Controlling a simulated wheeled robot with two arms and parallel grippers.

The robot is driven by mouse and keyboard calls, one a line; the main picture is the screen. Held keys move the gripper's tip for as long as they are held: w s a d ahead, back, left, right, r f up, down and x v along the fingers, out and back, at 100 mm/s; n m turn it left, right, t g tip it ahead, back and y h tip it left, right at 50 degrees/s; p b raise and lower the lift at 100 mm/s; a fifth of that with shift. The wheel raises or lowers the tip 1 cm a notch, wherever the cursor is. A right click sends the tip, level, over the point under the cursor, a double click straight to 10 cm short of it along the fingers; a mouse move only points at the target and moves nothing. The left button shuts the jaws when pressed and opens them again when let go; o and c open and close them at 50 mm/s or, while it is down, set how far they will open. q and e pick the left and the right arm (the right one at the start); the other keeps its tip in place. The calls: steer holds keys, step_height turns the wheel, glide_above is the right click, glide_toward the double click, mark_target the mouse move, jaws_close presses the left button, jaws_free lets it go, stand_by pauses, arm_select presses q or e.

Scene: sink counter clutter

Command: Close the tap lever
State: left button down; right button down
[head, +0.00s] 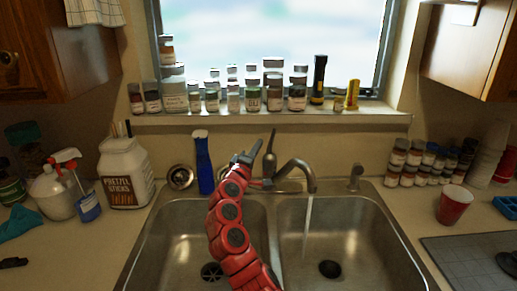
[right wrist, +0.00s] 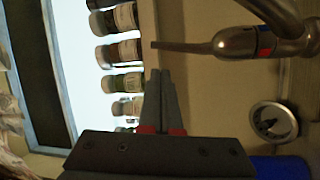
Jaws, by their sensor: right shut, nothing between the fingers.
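The tap (head: 298,168) stands behind the double sink, and water runs from its spout into the right basin. Its thin lever (head: 272,138) points up from the tap body. In the right wrist view the lever (right wrist: 182,47) shows sideways, reaching left from the rounded metal body with a red and blue mark. My right gripper (head: 255,149) is just left of the lever in the head view. In the wrist view its fingers (right wrist: 160,75) are shut and empty, with a small gap between their tips and the lever. My left gripper is not in view.
A blue bottle (head: 203,162) stands close to the left of my right gripper. Several jars (head: 254,99) line the window sill behind the tap. A round metal drain piece (right wrist: 273,122) sits near the tap. A red cup (head: 453,205) stands on the right counter.

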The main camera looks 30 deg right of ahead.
mark_target(272, 139)
steer(key=b+x, duration=0.2)
steer(key=x, duration=0.5)
steer(key=shift+d+b, duration=0.2)
steer(key=shift+b, duration=0.1)
steer(key=shift+w, duration=0.1)
